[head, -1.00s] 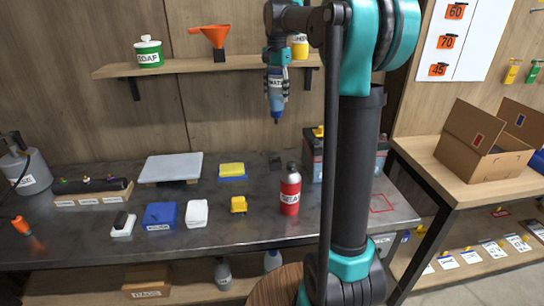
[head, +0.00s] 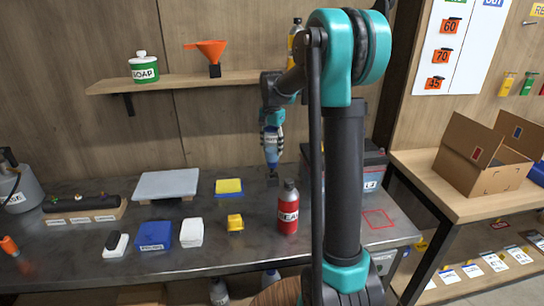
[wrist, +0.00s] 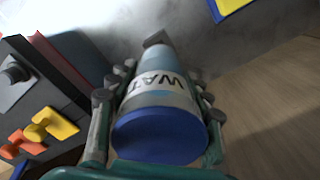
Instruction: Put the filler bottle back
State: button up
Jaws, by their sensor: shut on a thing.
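The filler bottle (head: 271,157) is translucent blue with a white label reading "WAT…". It is held upside down, narrow end pointing down, above the back of the bench. In the wrist view its wide dark-blue end (wrist: 159,136) is nearest and its label (wrist: 163,84) faces the camera. My gripper (head: 272,142) is shut around the bottle, with fingers on both sides of it.
A red bottle (head: 288,208) stands just in front. A dark battery (head: 372,172) is to the right, partly behind my arm. A red outlined square (head: 379,219) marks bare bench. The shelf (head: 190,81) above holds a soap pot (head: 144,69) and an orange funnel (head: 212,54).

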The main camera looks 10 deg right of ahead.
aim_at(272, 128)
jog(key=shift+f, duration=2.35)
jog(key=o, duration=1.5)
jog(key=shift+c, duration=0.2)
jog(key=shift+r, duration=0.1)
notch_tip(272, 128, up, 13)
jog(key=shift+f, duration=0.2)
